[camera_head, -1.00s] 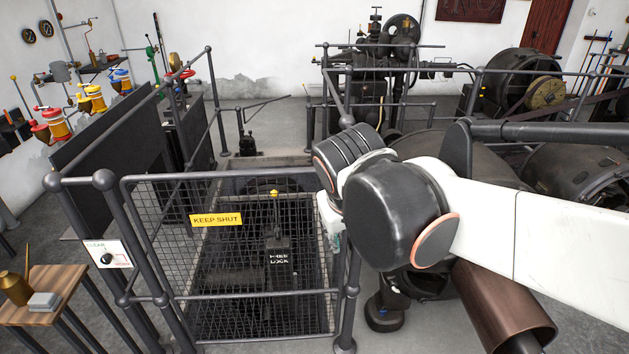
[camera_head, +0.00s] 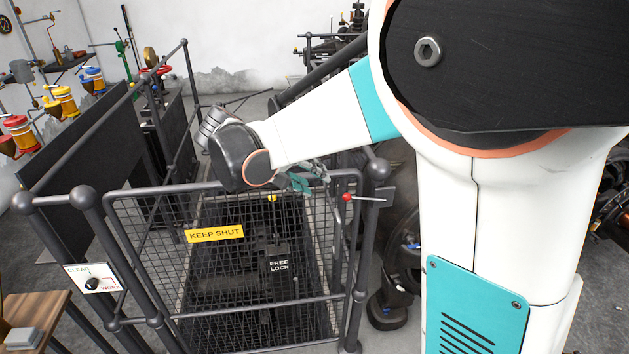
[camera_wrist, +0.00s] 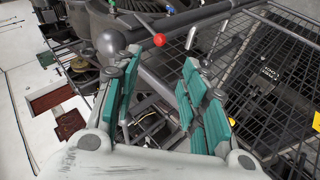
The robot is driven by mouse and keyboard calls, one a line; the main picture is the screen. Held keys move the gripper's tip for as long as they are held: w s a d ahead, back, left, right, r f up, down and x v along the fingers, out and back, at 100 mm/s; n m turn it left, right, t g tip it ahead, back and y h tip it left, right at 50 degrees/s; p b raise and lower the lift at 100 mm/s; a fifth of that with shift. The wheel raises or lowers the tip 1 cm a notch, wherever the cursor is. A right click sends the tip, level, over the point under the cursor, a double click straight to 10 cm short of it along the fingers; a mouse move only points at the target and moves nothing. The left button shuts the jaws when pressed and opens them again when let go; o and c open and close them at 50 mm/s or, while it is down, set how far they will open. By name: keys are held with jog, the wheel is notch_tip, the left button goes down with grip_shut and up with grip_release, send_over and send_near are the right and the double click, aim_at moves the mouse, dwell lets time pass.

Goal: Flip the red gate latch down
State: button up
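The red gate latch knob (camera_head: 347,198) is a small red ball on a thin pale rod. In the head view the rod runs nearly level, rightwards from the ball to the gate's right post (camera_head: 364,240). The ball also shows in the wrist view (camera_wrist: 159,40), just beyond the fingertips. My gripper (camera_wrist: 160,68) is open and empty, its teal fingers spread apart. In the head view my gripper (camera_head: 303,180) is over the gate's top rail, left of the red ball and a little higher. I see no contact with the latch.
The mesh gate (camera_head: 150,212) carries a yellow KEEP SHUT sign (camera_head: 214,233) and fronts a dark pit. A CLEAR/WORK switch plate (camera_head: 92,279) is on the left rail. A wooden table (camera_head: 30,310) is at lower left. Dark machinery stands right of the gate post.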

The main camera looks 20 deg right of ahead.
aim_at(344, 196)
jog(key=b+x, duration=0.4)
jog(key=x, duration=0.9)
jog(key=shift+c, duration=0.4)
grip_shut()
